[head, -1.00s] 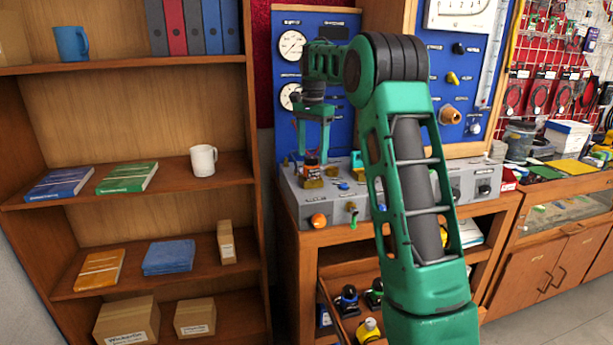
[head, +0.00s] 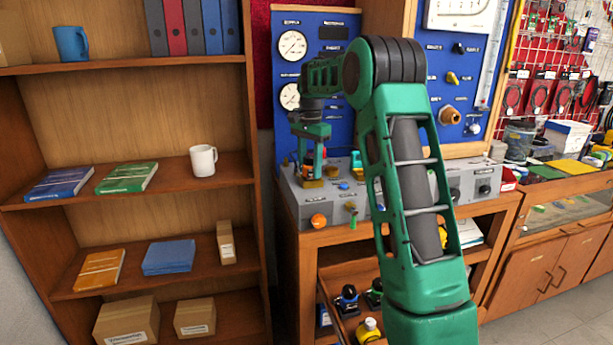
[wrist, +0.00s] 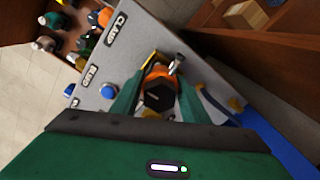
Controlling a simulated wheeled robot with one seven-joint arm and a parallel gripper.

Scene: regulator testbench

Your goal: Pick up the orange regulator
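The orange regulator (wrist: 158,76), with a black hexagonal top, sits upright at the clamp on the grey testbench (head: 293,195). In the wrist view it is between the two green fingers of my gripper (wrist: 160,95). The fingers stand on either side of it and look spread, with a small gap showing. In the head view my gripper (head: 311,160) is lowered around the regulator and hides most of it. Whether a finger touches it is hard to tell.
A blue gauge panel (head: 340,62) rises close behind my gripper. An orange knob (head: 318,220) is on the bench front. An open drawer (head: 335,282) below holds several other regulators. A wooden shelf (head: 225,175) with a white mug (head: 203,160) stands left.

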